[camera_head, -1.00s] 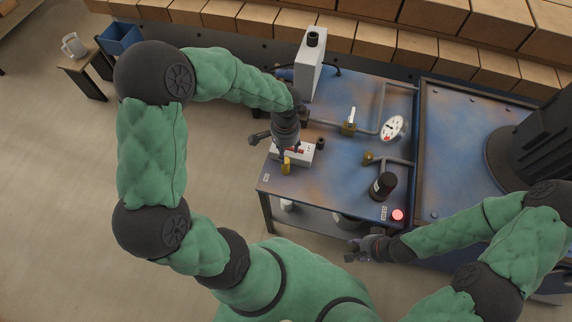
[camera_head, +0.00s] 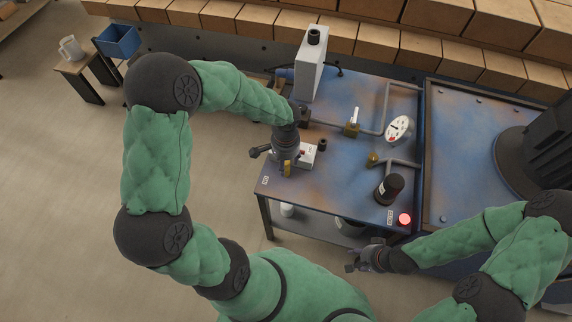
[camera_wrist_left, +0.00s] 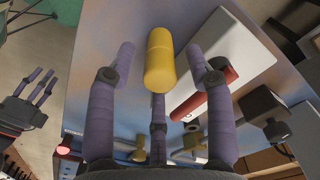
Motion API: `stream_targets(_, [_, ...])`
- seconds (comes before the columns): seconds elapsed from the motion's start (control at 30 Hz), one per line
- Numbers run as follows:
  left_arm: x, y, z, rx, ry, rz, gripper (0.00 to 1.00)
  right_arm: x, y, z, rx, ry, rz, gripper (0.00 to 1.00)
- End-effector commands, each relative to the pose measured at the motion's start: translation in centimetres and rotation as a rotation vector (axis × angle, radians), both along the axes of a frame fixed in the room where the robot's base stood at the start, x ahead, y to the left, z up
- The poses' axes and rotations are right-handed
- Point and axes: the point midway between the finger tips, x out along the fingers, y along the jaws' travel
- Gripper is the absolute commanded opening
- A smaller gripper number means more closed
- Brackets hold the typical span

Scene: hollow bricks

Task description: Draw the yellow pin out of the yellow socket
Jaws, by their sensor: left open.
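The yellow pin (camera_wrist_left: 160,68) is a rounded yellow cylinder in the left wrist view, with a seam near its far end. In the head view a little yellow (camera_head: 287,169) shows at the front of the white block, mostly behind my left gripper. I cannot tell the pin from its socket there. My left gripper (camera_head: 287,164) is open above it. In the left wrist view its purple fingers (camera_wrist_left: 159,62) stand apart on both sides of the pin, with a gap visible. My right gripper (camera_head: 354,261) is open and empty, off the table's front edge.
The white block (camera_head: 307,155) with a red part (camera_wrist_left: 205,92) lies beside the pin. A tall white box (camera_head: 309,65), pipes with a brass valve (camera_head: 352,129), a gauge (camera_head: 399,128), a black cylinder (camera_head: 388,188) and a red light (camera_head: 404,219) stand on the blue table (camera_head: 335,185).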

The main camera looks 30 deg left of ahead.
Motion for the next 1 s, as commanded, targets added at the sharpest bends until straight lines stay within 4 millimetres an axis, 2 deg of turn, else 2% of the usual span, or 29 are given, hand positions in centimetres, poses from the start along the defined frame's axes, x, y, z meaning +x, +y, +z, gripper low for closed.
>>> stream_targets(0.13, [0.0, 0.0, 0.0, 0.000, 0.000, 0.000, 0.53, 0.0, 0.0, 0.0, 0.000, 0.000, 0.000, 0.40])
stream_targets(0.17, [0.0, 0.0, 0.0, 0.000, 0.000, 0.000, 0.50, 0.0, 0.0, 0.0, 0.000, 0.000, 0.000, 0.40])
stream_targets(0.33, [0.0, 0.0, 0.0, 0.000, 0.000, 0.000, 0.02, 0.0, 0.0, 0.0, 0.000, 0.000, 0.000, 0.40])
stream_targets(0.37, [0.0, 0.0, 0.0, 0.000, 0.000, 0.000, 0.00, 0.0, 0.0, 0.0, 0.000, 0.000, 0.000, 0.40])
stream_targets(1.0, [0.0, 0.0, 1.2, 0.000, -0.001, 0.000, 0.00, 0.0, 0.0, 1.0, 0.000, 0.000, 0.000, 0.40])
